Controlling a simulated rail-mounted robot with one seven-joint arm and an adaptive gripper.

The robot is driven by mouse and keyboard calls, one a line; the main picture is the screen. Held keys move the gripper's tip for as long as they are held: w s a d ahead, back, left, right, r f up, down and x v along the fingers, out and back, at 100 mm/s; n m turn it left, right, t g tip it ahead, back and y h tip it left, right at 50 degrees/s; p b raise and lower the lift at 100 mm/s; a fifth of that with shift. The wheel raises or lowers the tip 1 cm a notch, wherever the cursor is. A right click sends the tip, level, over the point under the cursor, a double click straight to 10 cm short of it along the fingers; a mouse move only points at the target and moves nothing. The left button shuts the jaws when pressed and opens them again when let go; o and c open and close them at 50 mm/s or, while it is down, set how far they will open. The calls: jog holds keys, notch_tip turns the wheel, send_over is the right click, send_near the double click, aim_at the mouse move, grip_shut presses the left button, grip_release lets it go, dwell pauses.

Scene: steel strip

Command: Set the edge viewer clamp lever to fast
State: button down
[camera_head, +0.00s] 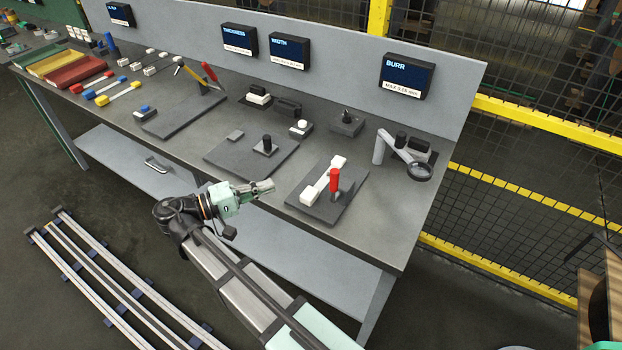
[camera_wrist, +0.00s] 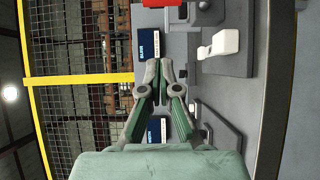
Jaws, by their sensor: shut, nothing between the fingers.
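A red-handled upright lever (camera_head: 334,180) stands on a dark base plate (camera_head: 312,205) near the bench's right front, below the BURR display. A white bar with end blocks (camera_head: 322,184) lies across that plate beside the lever. I cannot read any label naming the lever or its positions. A red piece (camera_wrist: 165,3) is cut by the top edge there.
A magnifier on an arm (camera_head: 419,172) stands right of the plate. Another dark plate with a black knob (camera_head: 266,144) lies to the left. A second red lever (camera_head: 209,72) stands farther left. Displays line the back panel, including BURR (camera_head: 407,76). A mesh fence with yellow rails (camera_head: 530,116) borders the right.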

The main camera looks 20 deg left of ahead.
aim_at(334, 188)
jog(key=s+d+p+x, duration=0.2)
jog(key=p+x, duration=0.2)
jog(key=x, duration=0.9)
jog(key=shift+p, duration=0.4)
